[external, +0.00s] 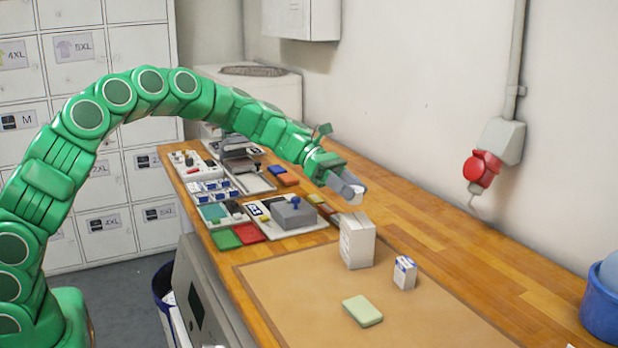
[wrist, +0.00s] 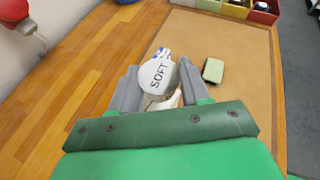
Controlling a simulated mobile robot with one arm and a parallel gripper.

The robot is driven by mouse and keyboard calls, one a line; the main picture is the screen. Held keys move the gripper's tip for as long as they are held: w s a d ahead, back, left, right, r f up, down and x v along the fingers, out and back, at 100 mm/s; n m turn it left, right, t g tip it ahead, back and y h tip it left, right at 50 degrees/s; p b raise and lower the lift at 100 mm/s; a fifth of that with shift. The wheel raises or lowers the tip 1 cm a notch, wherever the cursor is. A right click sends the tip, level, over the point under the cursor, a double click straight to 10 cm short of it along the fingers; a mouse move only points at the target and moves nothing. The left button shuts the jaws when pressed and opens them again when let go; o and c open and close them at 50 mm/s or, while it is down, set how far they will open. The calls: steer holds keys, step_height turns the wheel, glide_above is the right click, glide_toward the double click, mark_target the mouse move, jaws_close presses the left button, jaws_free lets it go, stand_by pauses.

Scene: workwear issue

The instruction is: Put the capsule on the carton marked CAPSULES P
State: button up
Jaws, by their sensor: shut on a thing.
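My gripper (external: 347,190) is shut on a white round-faced piece (external: 357,197), which I take to be the capsule. In the wrist view my gripper (wrist: 158,88) has a finger on each side of the capsule (wrist: 158,76), whose face reads SOFT. A larger white carton (external: 357,242) stands upright on the tan mat below my gripper, apart from the capsule. A small white and blue carton (external: 404,272) stands to its right; in the wrist view it is mostly hidden behind the capsule. The print on both cartons is too small to read.
A pale green block (external: 362,311) lies on the mat (external: 290,290); it also shows in the wrist view (wrist: 213,70). A grey device (external: 299,213) and several small parts crowd the bench's far left. A blue tub (external: 600,312) stands at right. The bench along the wall is clear.

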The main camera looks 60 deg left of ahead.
mark_target(354, 218)
steer(key=shift+w+f, duration=0.75)
steer(key=shift+f, duration=1.55)
steer(key=shift+f, duration=0.1)
steer(key=o, duration=1)
steer(key=shift+o, duration=0.2)
steer(key=v, duration=1.2)
